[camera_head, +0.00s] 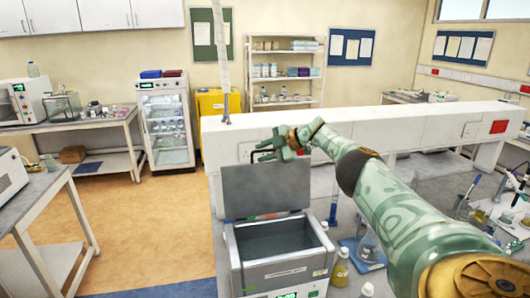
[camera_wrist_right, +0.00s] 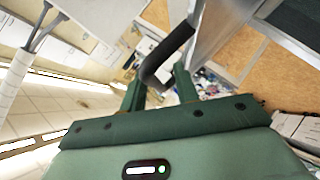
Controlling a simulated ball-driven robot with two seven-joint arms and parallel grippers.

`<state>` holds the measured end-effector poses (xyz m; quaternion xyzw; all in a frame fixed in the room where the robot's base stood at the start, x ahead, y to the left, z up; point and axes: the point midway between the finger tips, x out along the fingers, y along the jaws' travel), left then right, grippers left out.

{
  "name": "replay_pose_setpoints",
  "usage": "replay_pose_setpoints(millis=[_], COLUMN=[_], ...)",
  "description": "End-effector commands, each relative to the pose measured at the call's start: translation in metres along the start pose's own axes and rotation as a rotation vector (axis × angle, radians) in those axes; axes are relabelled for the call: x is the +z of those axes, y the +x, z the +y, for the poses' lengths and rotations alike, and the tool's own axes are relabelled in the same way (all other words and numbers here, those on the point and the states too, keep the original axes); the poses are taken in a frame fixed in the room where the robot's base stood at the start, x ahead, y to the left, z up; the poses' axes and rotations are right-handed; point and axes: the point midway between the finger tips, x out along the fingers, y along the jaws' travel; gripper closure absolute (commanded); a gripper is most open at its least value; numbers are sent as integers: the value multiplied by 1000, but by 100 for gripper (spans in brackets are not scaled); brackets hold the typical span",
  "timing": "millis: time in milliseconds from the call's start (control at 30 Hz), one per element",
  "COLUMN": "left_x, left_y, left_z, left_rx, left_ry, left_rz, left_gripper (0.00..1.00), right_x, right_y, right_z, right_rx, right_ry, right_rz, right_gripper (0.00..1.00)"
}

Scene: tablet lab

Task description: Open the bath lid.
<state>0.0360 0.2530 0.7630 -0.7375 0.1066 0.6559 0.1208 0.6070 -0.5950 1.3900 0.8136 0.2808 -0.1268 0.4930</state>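The bath (camera_head: 278,273) is a grey metal box with a green display on its front, standing on the bench. Its grey lid (camera_head: 262,188) stands about upright along the back edge, and the dark inside of the bath shows. My green right gripper (camera_head: 272,148) is at the top edge of the lid, by the dark lid handle (camera_head: 258,155). In the right wrist view the two fingers (camera_wrist_right: 160,88) are apart, with the black bent handle (camera_wrist_right: 168,52) between and beyond their tips. I see a gap beside the handle. My left gripper is not in view.
A white bench ledge (camera_head: 400,122) runs just behind the lid. Small bottles with yellow contents (camera_head: 341,272) and a flask (camera_head: 368,246) stand right of the bath, under my right arm. Open floor (camera_head: 140,225) lies to the left.

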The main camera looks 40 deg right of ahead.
Motion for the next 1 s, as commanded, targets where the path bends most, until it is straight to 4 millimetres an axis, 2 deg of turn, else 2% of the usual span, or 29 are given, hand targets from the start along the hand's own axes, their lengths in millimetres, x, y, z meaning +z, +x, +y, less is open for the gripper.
replay_pose_setpoints(millis=[167, 367, 733, 900, 1000], left_x=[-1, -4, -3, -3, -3], left_y=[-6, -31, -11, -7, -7], left_z=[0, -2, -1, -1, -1], left_rx=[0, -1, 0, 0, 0], left_ry=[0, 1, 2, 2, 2], left_rz=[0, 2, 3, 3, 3], left_gripper=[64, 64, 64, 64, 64], right_x=[0, -2, 2, 1, 1], right_y=[-6, -33, -125, -151, -159], right_z=[1, 4, -1, -1, 0], right_rx=[1, -1, 1, -1, 0], right_ry=[1, -1, 0, 1, 0], right_rz=[0, -1, -3, -1, 0], right_gripper=[69, 69, 69, 69, 69])
